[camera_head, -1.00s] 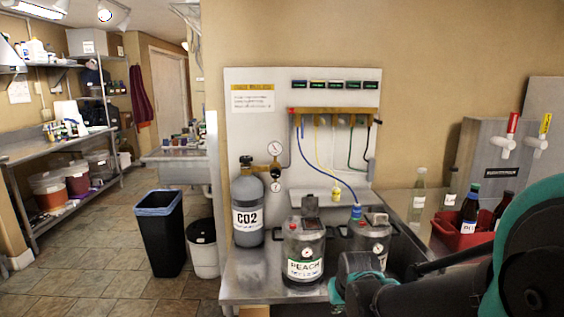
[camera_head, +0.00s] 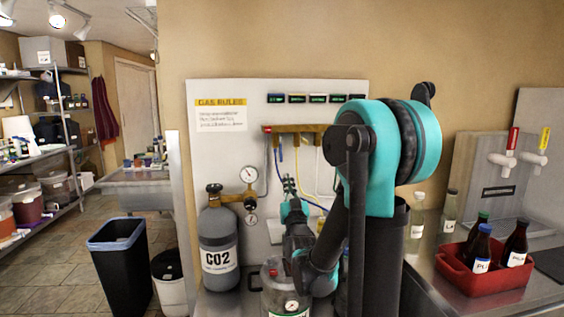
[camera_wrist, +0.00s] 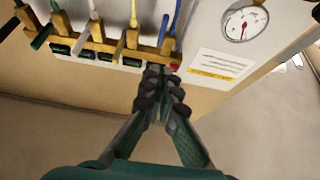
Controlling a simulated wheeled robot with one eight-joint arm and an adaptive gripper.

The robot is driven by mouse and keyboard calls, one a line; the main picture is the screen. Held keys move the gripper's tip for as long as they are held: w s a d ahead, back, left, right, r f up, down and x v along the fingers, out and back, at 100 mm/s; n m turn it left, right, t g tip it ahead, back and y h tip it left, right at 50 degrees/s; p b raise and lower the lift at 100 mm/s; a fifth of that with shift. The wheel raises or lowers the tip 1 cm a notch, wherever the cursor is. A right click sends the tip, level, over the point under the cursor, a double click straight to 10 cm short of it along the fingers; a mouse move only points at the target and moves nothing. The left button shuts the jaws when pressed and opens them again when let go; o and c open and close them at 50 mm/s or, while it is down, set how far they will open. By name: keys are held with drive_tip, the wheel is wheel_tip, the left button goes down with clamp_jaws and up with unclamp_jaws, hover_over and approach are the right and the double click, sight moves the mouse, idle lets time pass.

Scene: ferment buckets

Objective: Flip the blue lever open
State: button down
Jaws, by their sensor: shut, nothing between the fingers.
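The blue lever (camera_wrist: 165,28) shows as a narrow blue piece on the brass manifold (camera_wrist: 100,47), the one nearest its red end (camera_wrist: 175,67) in the wrist view. A second blue strip, perhaps its hose, runs close beside it, so I cannot tell the lever's exact angle. My gripper (camera_wrist: 161,80) is shut and empty, its fingertips close to that end of the manifold in the picture. Contact with the lever cannot be made out. In the head view my gripper (camera_head: 290,187) is below the manifold (camera_head: 290,130), whose right part my arm hides.
A pressure gauge (camera_wrist: 245,23) and a white label sit beside the manifold. Below, a CO2 cylinder (camera_head: 219,252) with a regulator stands left of a metal keg (camera_head: 279,297). A red crate of bottles (camera_head: 478,282) is at right. Several yellow, green and white valves adjoin the blue one.

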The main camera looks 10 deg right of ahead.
sight(282, 161)
drive_tip(key=shift+w+f+x, duration=0.2)
drive_tip(key=shift+f+x, duration=0.2)
drive_tip(key=shift+x, duration=1.75)
drive_tip(key=shift+w+f+x, duration=0.2)
drive_tip(key=shift+f+x, duration=0.15)
drive_tip(key=shift+x, duration=1.8)
drive_tip(key=shift+w+f+x, duration=0.25)
drive_tip(key=shift+f+x, duration=0.15)
drive_tip(key=shift+x, duration=1.8)
drive_tip(key=shift+w+f, duration=0.1)
drive_tip(key=shift+w+f+t, duration=0.6)
drive_tip(key=shift+w, duration=0.3)
